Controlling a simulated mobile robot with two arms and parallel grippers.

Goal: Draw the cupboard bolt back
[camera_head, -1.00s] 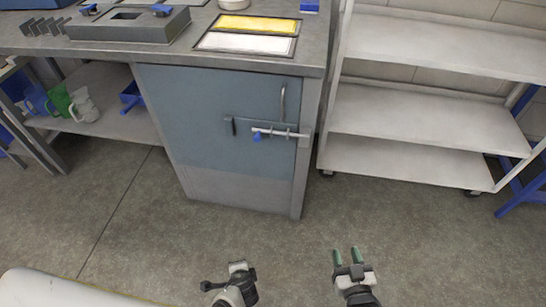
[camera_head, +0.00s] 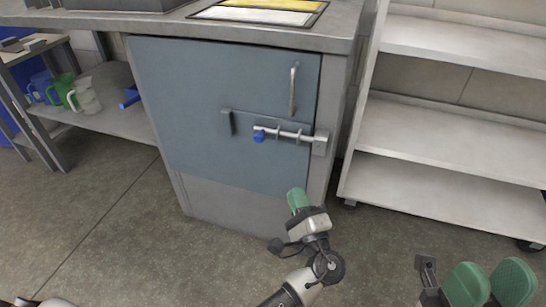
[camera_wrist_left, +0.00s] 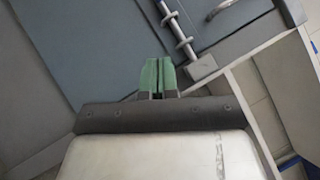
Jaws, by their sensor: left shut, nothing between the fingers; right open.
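The cupboard bolt (camera_head: 290,134) is a silver rod across the right part of the blue-grey cupboard door (camera_head: 200,100). It has a blue knob (camera_head: 259,136) at its left end, and its right end reaches the bracket (camera_head: 320,141) at the door's right edge. The bolt also shows in the left wrist view (camera_wrist_left: 178,30). My left gripper (camera_head: 296,198) is shut and empty, below the bolt and apart from it in the head view; its green fingertips (camera_wrist_left: 158,76) are together in the wrist view. My right gripper (camera_head: 489,284) is open and empty at the lower right.
A silver door handle (camera_head: 293,90) stands above the bolt, and a dark block (camera_head: 227,122) is left of the knob. A pale shelf trolley (camera_head: 440,146) stands to the right. Mugs (camera_head: 84,97) sit on the lower shelf at left. The floor in front is clear.

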